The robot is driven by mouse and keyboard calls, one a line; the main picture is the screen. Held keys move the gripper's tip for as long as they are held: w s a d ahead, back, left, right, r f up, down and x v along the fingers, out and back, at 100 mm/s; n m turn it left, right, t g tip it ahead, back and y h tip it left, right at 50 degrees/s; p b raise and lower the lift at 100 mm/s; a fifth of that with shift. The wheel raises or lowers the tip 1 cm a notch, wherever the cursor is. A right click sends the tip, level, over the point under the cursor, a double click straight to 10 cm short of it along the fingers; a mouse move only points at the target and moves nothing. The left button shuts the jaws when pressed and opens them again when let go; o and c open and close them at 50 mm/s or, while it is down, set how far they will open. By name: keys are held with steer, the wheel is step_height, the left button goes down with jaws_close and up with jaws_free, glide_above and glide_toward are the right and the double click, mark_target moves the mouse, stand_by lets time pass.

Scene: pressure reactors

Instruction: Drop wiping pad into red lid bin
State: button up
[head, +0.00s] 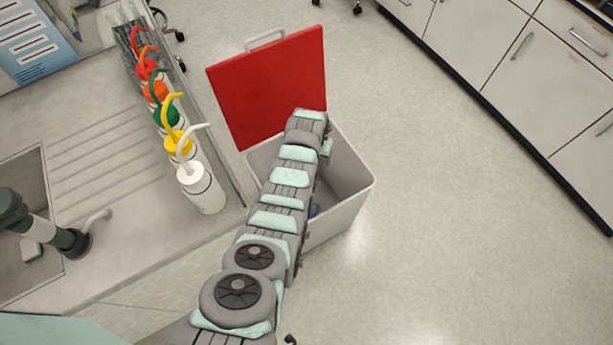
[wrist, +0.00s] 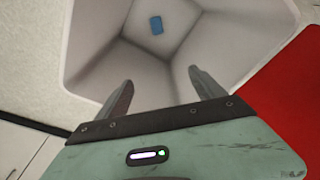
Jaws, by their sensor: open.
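The bin (head: 352,205) is a light grey box on the floor, with its red lid (head: 270,85) swung open. My arm reaches over the bin and hides part of its inside. In the wrist view the bin's inside (wrist: 205,55) opens in front of my gripper (wrist: 160,88), whose two fingers are apart with nothing between them. A small blue pad (wrist: 156,25) lies at the bottom of the bin, away from the fingers. A bit of blue also shows inside the bin in the head view (head: 315,210), beside my arm.
A counter with several wash bottles (head: 202,187) with coloured caps stands left of the bin. A sink with a tap (head: 75,243) is at the far left. White cabinets (head: 545,75) line the upper right. The floor right of the bin is clear.

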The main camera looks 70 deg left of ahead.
step_height(320, 180, up, 10)
steer(key=s+d+p, duration=0.1)
steer(key=p, duration=0.1)
steer(key=shift+d, duration=0.15)
steer(key=shift+f, duration=0.1)
stand_by(0.4)
